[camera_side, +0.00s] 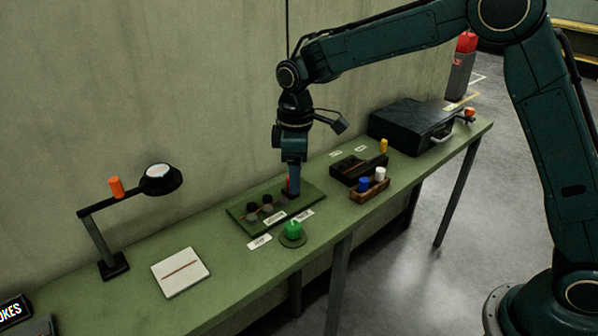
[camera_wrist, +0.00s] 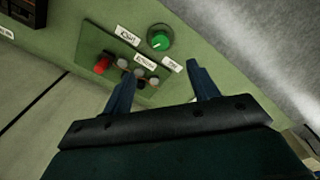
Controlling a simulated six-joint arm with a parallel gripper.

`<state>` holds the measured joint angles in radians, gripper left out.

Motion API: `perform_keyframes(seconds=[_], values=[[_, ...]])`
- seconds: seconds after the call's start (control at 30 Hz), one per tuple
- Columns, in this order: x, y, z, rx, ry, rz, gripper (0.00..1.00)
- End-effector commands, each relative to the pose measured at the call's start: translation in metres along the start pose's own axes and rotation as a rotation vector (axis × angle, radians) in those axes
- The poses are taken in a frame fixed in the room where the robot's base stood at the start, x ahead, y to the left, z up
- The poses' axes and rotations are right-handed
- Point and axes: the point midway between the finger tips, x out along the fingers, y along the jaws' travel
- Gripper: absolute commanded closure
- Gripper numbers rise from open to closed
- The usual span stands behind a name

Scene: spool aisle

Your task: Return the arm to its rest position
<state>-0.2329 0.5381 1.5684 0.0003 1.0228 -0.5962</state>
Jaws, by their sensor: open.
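My gripper (camera_side: 292,190) points straight down over the dark green board (camera_side: 312,190) on the bench. In the wrist view my gripper (camera_wrist: 163,78) shows two blue fingers spread apart with nothing between them. The board (camera_wrist: 92,42) carries a red piece (camera_wrist: 102,65) and several round grey-topped knobs (camera_wrist: 123,64). In the side view the fingers partly hide the red piece, and I cannot tell whether they touch the board. A green knob (camera_side: 292,228) on a round base stands just in front of the board; it also shows in the wrist view (camera_wrist: 160,38).
Small wooden racks (camera_side: 369,190) with coloured pegs stand right of the board, then a black case (camera_side: 410,126). The wall (camera_side: 180,90) is close behind; above the bench's front is open room.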

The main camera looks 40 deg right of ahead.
Motion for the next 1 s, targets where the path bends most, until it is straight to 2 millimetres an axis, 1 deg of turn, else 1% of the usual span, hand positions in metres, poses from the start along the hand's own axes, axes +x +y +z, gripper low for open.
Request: perform_keyframes(seconds=[0.17, 0.27, 0.4, 0.6, 0.8, 1.0], values=[[-0.026, -0.003, 0.019, 0.056, 0.029, 0.02, 0.41], [-0.045, -0.006, 0.034, 0.099, 0.052, 0.034, 0.41], [-0.069, -0.014, 0.059, 0.166, 0.085, 0.054, 0.41], [-0.098, -0.027, 0.095, 0.261, 0.133, 0.081, 0.41], [-0.12, -0.044, 0.131, 0.355, 0.183, 0.106, 0.41], [-0.135, -0.064, 0.168, 0.45, 0.234, 0.129, 0.41]])
